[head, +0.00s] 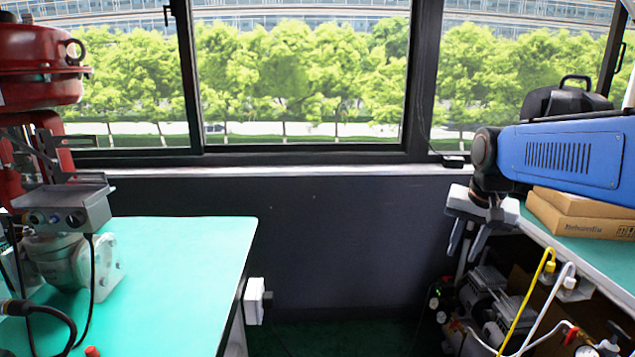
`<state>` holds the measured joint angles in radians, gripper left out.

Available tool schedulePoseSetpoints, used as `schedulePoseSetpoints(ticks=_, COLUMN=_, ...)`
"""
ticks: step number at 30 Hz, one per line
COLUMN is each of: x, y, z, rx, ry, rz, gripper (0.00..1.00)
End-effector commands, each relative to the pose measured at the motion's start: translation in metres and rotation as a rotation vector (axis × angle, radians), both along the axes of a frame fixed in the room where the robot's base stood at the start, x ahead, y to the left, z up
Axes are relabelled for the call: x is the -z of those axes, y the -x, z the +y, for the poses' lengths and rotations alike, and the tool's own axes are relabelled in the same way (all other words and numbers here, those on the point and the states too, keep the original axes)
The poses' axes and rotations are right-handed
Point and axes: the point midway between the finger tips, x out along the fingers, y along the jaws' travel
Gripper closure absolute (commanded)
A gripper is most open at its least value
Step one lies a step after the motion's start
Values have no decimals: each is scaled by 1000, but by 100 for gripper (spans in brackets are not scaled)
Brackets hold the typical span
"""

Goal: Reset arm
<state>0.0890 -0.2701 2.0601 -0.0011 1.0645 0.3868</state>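My gripper (462,246) hangs from the end of my blue arm at the right, with its fingers pointing down. The two grey fingers stand apart with a gap between them, and nothing shows in it. The gripper is in front of the dark wall, just left of the right bench's edge, and touches nothing that I can see.
The left bench (180,280) has a mostly clear green top. Cardboard boxes (585,212) lie on the right bench (600,254), close to my arm. Yellow and white hoses (530,300) and equipment sit below. The floor gap between the benches is open. Windows (300,75) line the back.

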Motion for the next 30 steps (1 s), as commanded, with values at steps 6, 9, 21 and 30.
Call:
schedulePoseSetpoints(ticks=6, x=14, y=70, z=16, rx=-125, ry=34, rz=-35, gripper=73)
schedulePoseSetpoints(ticks=9, x=24, y=99, z=22, rx=-185, ry=51, rz=-51, gripper=73)
schedulePoseSetpoints(ticks=21, x=80, y=202, z=38, rx=-398, ry=119, rz=-105, gripper=73)
schedulePoseSetpoints(ticks=30, x=99, y=226, z=40, rx=-456, ry=139, rz=-120, gripper=73)
